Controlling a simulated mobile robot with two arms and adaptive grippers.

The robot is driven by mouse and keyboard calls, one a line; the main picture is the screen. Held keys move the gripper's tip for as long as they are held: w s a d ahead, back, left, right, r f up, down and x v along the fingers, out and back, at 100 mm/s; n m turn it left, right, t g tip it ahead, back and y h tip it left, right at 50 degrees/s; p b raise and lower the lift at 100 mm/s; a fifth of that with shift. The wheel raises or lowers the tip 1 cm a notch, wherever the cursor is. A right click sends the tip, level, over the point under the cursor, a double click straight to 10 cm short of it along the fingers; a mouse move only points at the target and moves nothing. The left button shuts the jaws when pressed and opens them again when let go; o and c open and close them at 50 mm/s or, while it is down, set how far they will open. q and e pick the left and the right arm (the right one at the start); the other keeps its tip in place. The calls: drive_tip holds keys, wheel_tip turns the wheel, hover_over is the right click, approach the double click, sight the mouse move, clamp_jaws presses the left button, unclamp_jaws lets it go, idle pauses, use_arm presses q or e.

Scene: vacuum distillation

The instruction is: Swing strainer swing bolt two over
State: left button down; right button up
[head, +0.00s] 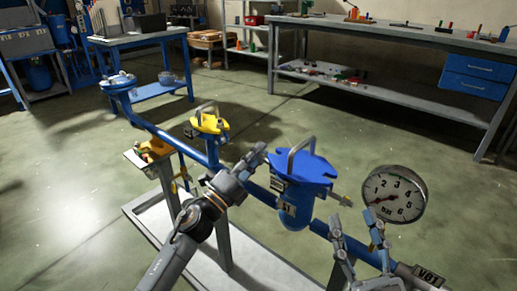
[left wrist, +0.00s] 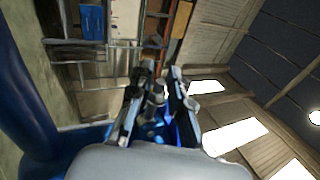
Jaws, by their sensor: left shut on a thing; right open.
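The strainer (head: 294,212) is a blue pot on a blue pipe, with a flat blue lid (head: 308,170) and a grey loop handle on top. A swing bolt (head: 341,200) sticks out at the lid's right side. My left gripper (head: 257,156) is at the lid's left edge. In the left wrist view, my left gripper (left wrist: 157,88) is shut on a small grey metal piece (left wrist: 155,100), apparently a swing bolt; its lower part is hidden. My right gripper (head: 356,232) is open and empty, below the right side of the lid, in front of the pipe.
A round pressure gauge (head: 395,194) stands close to my right gripper. A yellow-topped fitting (head: 210,123) sits further along the pipe (head: 170,138). A grey workbench (head: 400,38) stands at the back. The green floor between is clear.

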use_arm(q)
drive_tip(key=shift+f+n+t+y, duration=0.5)
drive_tip(key=shift+f+n+y, duration=0.1)
drive_tip(key=shift+n, duration=0.6)
use_arm(e)
drive_tip(key=shift+w+f+g+h, duration=0.25)
drive_tip(key=shift+f+g, duration=0.1)
drive_tip(key=shift+f, duration=0.2)
drive_tip(key=shift+w+f+g+h, duration=0.2)
drive_tip(key=shift+f+g, duration=0.15)
drive_tip(key=shift+f, duration=0.15)
use_arm(q)
drive_tip(key=c, duration=1.5)
unclamp_jaws()
drive_tip(key=shift+r, duration=0.1)
drive_tip(key=shift+a, duration=0.1)
drive_tip(key=v, duration=1.2)
